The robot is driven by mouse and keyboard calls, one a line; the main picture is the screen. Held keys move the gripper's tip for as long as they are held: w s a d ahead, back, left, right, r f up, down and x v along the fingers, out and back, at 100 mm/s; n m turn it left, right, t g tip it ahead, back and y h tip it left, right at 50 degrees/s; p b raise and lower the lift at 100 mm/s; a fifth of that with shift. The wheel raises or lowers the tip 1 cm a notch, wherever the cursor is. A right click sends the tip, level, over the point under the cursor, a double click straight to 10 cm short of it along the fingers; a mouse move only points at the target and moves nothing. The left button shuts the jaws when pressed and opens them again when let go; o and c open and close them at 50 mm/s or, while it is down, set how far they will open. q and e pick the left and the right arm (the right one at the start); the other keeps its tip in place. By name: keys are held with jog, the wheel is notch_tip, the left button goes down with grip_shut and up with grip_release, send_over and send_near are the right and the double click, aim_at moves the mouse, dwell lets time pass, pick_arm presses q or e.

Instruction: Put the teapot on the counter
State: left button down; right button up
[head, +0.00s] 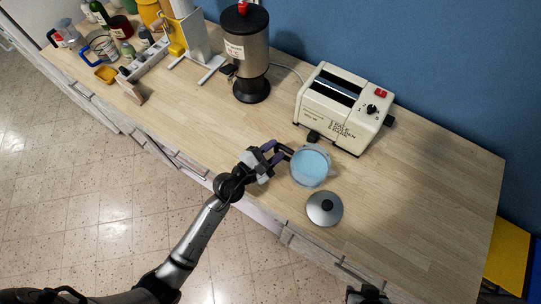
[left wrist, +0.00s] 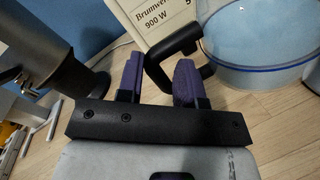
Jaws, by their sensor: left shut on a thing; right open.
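The teapot (head: 310,166) is a clear glass pot with a light-blue inside and a black handle, without a lid on top. It appears upright, at or just above the counter (head: 420,210); I cannot tell whether its base touches. My left gripper (head: 275,156) is shut on the handle from the left. In the left wrist view the purple fingers (left wrist: 160,80) lie either side of the black handle (left wrist: 190,40), and the glass pot (left wrist: 260,50) is to the right. My right gripper (head: 367,294) is partly visible at the bottom edge, open and away from the teapot.
A round metal lid (head: 324,208) with a black knob lies just in front of the teapot. A cream toaster (head: 343,107) stands close behind it. A dark dispenser (head: 247,55) stands further left, with several jars beyond. The right counter end is clear.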

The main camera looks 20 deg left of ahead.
pick_arm(q)
jog(key=shift+w+a+f, duration=0.2)
jog(key=shift+a, duration=0.2)
jog(key=shift+w+a+f, duration=0.2)
jog(key=shift+a, duration=0.15)
jog(key=shift+f+b, duration=1.4)
jog(key=shift+f, duration=0.6)
jog(key=c, duration=0.8)
grip_release()
jog(key=shift+o, duration=0.2)
jog(key=shift+s, duration=0.1)
